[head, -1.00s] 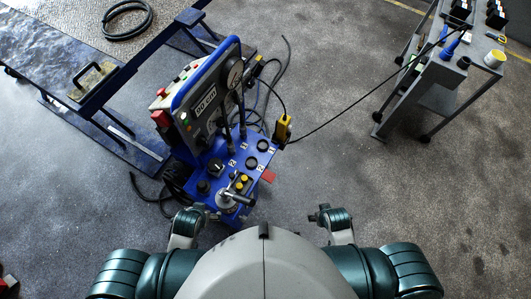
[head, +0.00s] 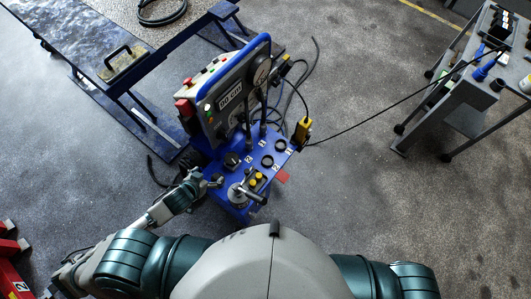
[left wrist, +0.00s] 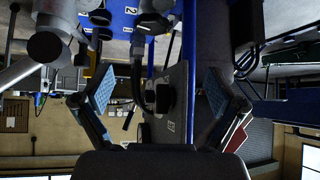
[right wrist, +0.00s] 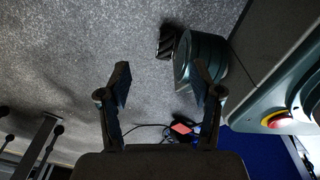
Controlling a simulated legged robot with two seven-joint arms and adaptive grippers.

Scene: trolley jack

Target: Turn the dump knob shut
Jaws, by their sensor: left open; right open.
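The blue jack unit (head: 262,185) stands in front of me, with an upright gauge panel (head: 232,98) on its far left side. Its blue top carries a black knob (head: 232,160), a smaller dark knob (head: 216,180) near the left edge, and a silver fitting with a T-handle (head: 240,196). I cannot tell which is the dump knob; no label for it is readable. My left gripper (head: 199,178) is at the top's left edge, close to the smaller knob. Its blue-padded fingers (left wrist: 150,80) are apart, with no grip visible. My right gripper (right wrist: 160,66) is open and empty over the floor.
A yellow connector (head: 302,130) with a black cable hangs at the unit's right corner. A blue-framed bench (head: 130,100) stands at upper left, a grey cart (head: 440,105) at upper right. Red equipment (head: 10,262) is at lower left.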

